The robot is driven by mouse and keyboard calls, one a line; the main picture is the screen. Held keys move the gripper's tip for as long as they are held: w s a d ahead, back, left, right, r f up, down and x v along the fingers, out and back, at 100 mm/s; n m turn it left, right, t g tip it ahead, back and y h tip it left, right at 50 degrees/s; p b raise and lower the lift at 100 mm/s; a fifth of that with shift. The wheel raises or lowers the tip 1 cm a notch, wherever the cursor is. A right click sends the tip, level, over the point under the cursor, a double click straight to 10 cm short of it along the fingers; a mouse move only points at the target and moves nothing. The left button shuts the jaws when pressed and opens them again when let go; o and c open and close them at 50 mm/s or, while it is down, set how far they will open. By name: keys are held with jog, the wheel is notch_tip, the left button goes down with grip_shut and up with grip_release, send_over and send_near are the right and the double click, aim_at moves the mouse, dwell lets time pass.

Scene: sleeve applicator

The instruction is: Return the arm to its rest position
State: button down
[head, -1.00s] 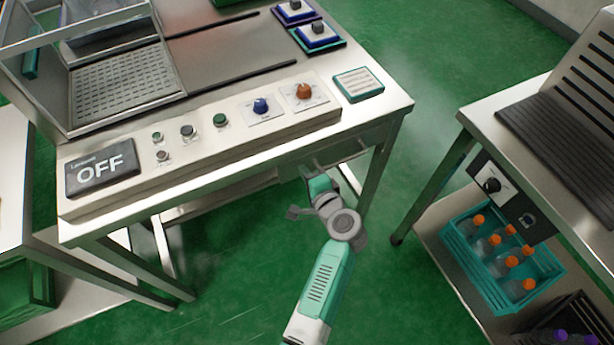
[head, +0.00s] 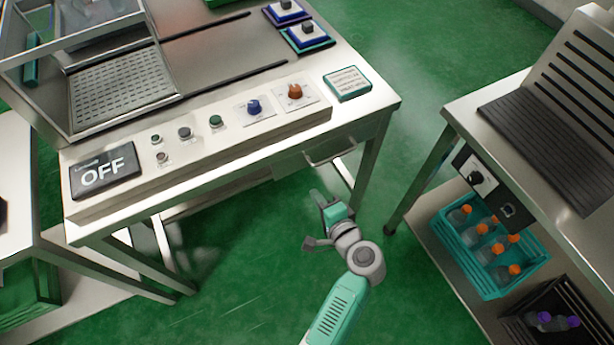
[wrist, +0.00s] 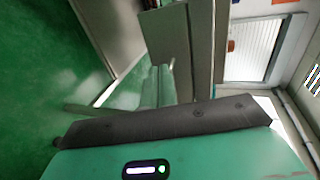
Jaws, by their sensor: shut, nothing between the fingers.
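My arm (head: 345,300) reaches up from the bottom of the head view, in front of the steel machine table (head: 230,155). My gripper (head: 317,200) is at its upper end, shut and empty, over the green floor. It is apart from the table's front drawer (head: 325,158) and its handle. The fingertips are small in the head view.
The control panel has an OFF display (head: 103,170), buttons and knobs. At right a second steel table (head: 490,125) carries a teal crate (head: 490,275) of orange-capped bottles and a dark crate (head: 550,315) on its lower shelf. Green floor is open between the tables.

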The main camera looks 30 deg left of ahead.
jog(key=v, duration=0.3)
jog(key=shift+s+d+p, duration=0.1)
jog(key=shift+d+p, duration=0.05)
jog(key=shift+p, duration=0.15)
jog(key=w+d+r+n+t+h+p, duration=0.1)
jog(key=w+d+r+n+t+h, duration=0.15)
jog(key=r, duration=0.95)
jog(key=w+d+r+n+t+h+p, duration=0.15)
jog(key=d+r+t, duration=0.25)
jog(key=r, duration=0.9)
jog(key=w+d+r+n+t+h+p, duration=0.1)
jog(key=w+d+r+t+h, duration=0.15)
jog(key=r, duration=0.95)
jog(key=s+d+r+t+h+p, duration=0.1)
jog(key=s+d+r+t+h, duration=0.15)
jog(key=s+r, duration=0.45)
jog(key=s+d+r+t+h, duration=0.1)
jog(key=s+d+r+t, duration=0.15)
jog(key=r, duration=0.85)
jog(key=s+d+r+t+h+p, duration=0.15)
jog(key=s+r+t, duration=0.25)
jog(key=r, duration=0.4)
notch_tip(320, 180, up, 39)
jog(key=s+p, duration=0.1)
jog(key=p, duration=3.6)
jog(key=shift+d+n+h, duration=0.3)
jog(key=shift+d+h, duration=0.1)
jog(key=shift+h, duration=0.05)
